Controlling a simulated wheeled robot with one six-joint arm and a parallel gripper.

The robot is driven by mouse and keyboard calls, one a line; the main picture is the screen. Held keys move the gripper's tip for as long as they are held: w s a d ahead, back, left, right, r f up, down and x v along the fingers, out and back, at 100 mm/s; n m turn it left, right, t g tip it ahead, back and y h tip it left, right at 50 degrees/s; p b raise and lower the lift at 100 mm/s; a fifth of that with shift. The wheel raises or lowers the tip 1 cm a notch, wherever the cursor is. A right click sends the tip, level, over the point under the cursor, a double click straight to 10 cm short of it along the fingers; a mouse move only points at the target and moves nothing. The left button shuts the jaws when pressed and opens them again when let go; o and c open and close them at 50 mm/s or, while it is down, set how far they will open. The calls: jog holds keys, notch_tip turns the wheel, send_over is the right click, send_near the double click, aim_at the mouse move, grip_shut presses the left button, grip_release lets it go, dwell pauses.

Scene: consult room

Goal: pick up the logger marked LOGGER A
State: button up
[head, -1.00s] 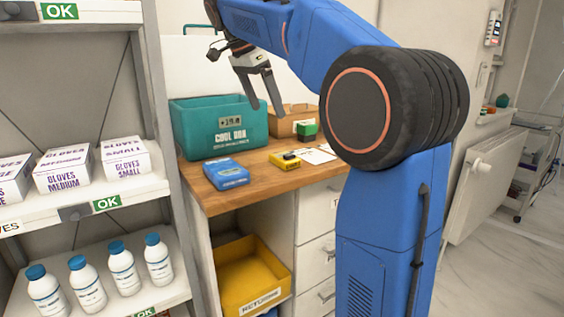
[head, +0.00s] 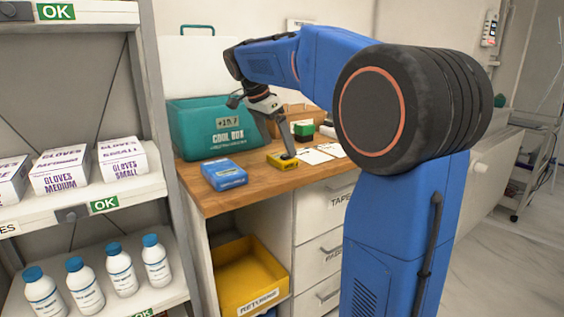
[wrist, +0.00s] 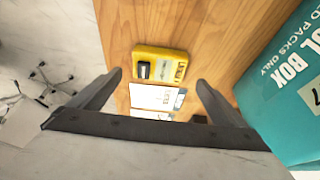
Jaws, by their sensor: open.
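A small yellow logger (head: 283,161) with a dark patch lies on the wooden counter (head: 240,188). In the wrist view the yellow logger (wrist: 160,65) lies just beyond my fingertips, roughly centred between them. Its marking is too small to read. My gripper (head: 286,152) hangs over the counter at the logger, and in the head view a finger covers part of it. In the wrist view my gripper (wrist: 159,80) has its fingers wide apart with nothing held. I cannot tell the exact height above the logger.
A teal cool box (head: 210,140) stands behind, and a blue packet (head: 224,175) lies left of the logger. A green-and-black item (head: 302,130) and white cards (head: 316,156) are near it. A shelf (head: 100,205) with glove boxes and bottles stands at left.

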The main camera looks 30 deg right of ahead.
aim_at(282, 154)
jog(key=shift+x, duration=2.4)
jog(key=shift+s+a, duration=0.1)
jog(key=shift+s, duration=0.1)
jog(key=shift+c, duration=0.7)
jog(key=c, duration=1.1)
